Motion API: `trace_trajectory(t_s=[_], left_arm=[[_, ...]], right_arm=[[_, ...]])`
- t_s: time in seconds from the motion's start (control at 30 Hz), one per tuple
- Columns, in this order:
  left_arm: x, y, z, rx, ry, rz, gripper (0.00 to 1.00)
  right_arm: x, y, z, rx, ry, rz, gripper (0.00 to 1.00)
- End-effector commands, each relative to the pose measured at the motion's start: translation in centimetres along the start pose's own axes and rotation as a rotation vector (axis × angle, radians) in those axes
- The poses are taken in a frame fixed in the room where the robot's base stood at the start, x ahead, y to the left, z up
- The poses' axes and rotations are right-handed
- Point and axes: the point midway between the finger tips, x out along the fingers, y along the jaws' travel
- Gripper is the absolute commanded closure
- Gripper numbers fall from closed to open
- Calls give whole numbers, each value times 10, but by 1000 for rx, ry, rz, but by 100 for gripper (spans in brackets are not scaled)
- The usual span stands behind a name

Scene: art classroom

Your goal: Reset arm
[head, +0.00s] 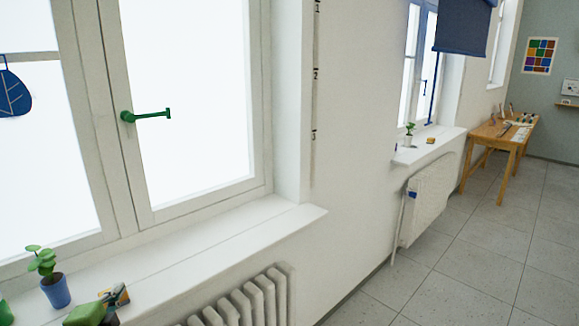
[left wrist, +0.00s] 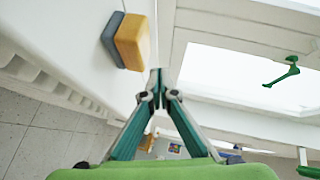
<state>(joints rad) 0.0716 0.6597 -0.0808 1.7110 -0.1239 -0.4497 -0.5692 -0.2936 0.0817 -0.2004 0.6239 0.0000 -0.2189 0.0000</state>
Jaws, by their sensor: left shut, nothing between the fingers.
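My left gripper (head: 112,298) shows low at the left in the head view, its green body over the near window sill. In the left wrist view its teal fingers (left wrist: 155,82) meet at the tips, shut and empty. A yellow and dark blue block, like a sponge (left wrist: 130,42), sits on the white surface beside the fingertips, apart from them in the picture. In the head view it is small and partly hidden by the gripper. My right gripper is in neither view.
A small plant in a blue pot (head: 56,291) stands on the near sill (head: 190,255), left of the gripper. The window has a green handle (head: 150,115). A radiator (head: 245,300) is below. A wooden table (head: 497,132) stands far right; the tiled floor (head: 480,255) is clear.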

Motion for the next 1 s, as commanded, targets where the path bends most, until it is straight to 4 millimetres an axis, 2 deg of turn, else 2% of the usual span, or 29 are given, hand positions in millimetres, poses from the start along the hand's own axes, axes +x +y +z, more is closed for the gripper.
trace_trajectory(t_s=[0.03, 0.17, 0.27, 0.37, 0.4, 0.5, 0.6, 0.7, 1.0], left_arm=[[-7, 16, -6, -36, -7, 31, 100], [-32, 61, -19, -147, -46, 127, 100], [-62, 103, -33, -259, -94, 225, 100], [-108, 152, -50, -406, -169, 355, 100], [-131, 172, -57, -469, -208, 413, 100], [-185, 208, -72, -605, -306, 537, 100], [-230, 230, -82, -704, -391, 630, 100], [-268, 245, -90, -780, -466, 703, 100], [-359, 264, -108, -945, -656, 866, 100]], right_arm=[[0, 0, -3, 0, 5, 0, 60], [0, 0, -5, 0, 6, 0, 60], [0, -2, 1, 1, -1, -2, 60], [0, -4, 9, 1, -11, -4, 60], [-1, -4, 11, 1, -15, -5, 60], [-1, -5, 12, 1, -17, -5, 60], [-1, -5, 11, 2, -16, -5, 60], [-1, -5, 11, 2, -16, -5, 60], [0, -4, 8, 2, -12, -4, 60]])
